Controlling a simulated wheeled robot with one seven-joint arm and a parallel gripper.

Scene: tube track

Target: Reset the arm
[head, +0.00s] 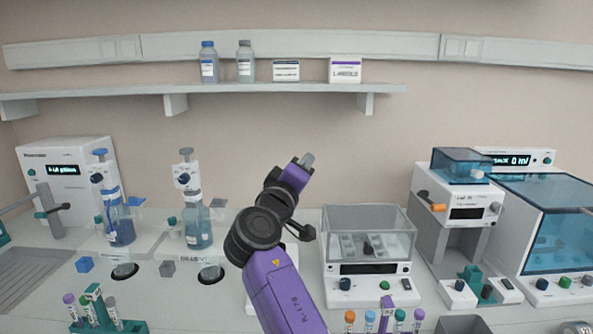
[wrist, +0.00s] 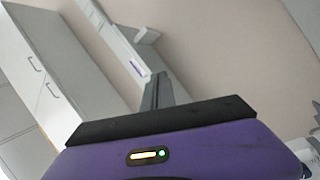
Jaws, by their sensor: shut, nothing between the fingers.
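My arm rises from the bottom middle of the head view, purple with black joints. My gripper (head: 306,160) is at its upper end, raised in front of the bare wall and well above the bench. In the wrist view my gripper (wrist: 157,88) shows its grey fingers together, with nothing between them. The fingers point up toward the wall and shelf area and touch nothing.
A shelf (head: 130,98) with bottles and boxes hangs on the wall. On the bench stand dispenser bottles (head: 197,225), a clear-lidded machine (head: 367,250), a blue-windowed cabinet (head: 560,240) and tube racks (head: 100,310). The air around my gripper is clear.

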